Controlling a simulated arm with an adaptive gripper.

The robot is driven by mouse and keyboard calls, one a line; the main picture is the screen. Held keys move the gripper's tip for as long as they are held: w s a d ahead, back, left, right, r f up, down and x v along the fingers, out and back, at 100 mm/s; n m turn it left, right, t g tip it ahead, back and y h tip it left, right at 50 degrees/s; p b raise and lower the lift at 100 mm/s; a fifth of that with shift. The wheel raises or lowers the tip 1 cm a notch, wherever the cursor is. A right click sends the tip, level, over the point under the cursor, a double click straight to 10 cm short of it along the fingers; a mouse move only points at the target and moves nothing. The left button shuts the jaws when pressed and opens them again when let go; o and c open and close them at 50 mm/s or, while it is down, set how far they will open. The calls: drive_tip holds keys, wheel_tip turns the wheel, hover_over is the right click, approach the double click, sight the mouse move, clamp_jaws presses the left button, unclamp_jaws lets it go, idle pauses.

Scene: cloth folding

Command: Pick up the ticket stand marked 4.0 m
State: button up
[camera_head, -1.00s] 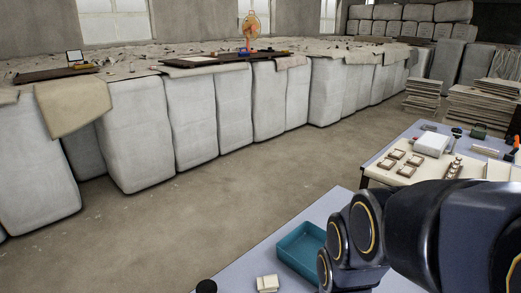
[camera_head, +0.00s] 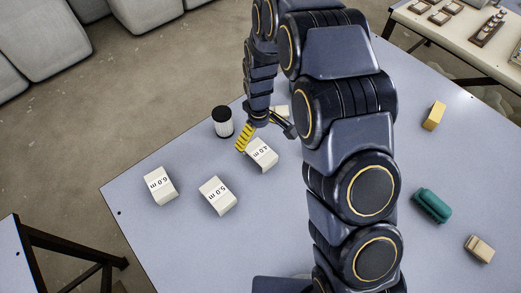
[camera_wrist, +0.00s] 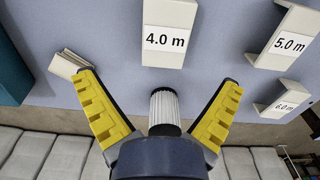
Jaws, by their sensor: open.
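The white ticket stand marked 4.0 m (camera_head: 262,153) stands on the blue-grey table, just right of and below my gripper's yellow finger in the head view. In the wrist view the 4.0 m stand (camera_wrist: 168,32) is at the top centre, beyond and between my fingertips. My gripper (camera_wrist: 158,85) is open and empty, its yellow ribbed fingers spread apart. In the head view my gripper (camera_head: 262,132) is partly hidden by my wrist. Stands marked 5.0 m (camera_head: 217,195) and 6.0 m (camera_head: 160,185) are to the left and nearer.
A black-topped white ribbed cylinder (camera_head: 222,122) stands close to my gripper near the table's far edge. A yellow block (camera_head: 434,115), a green object (camera_head: 433,205) and a beige block (camera_head: 479,248) lie to the right. The left front of the table (camera_head: 170,240) is clear.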

sight(259, 151)
drive_tip(key=f, duration=0.4)
drive_tip(key=s+f, duration=0.1)
drive_tip(key=f, duration=0.1)
drive_tip(key=shift+d+f, duration=0.1)
drive_tip(key=shift+f, duration=0.25)
drive_tip(key=c, duration=1.2)
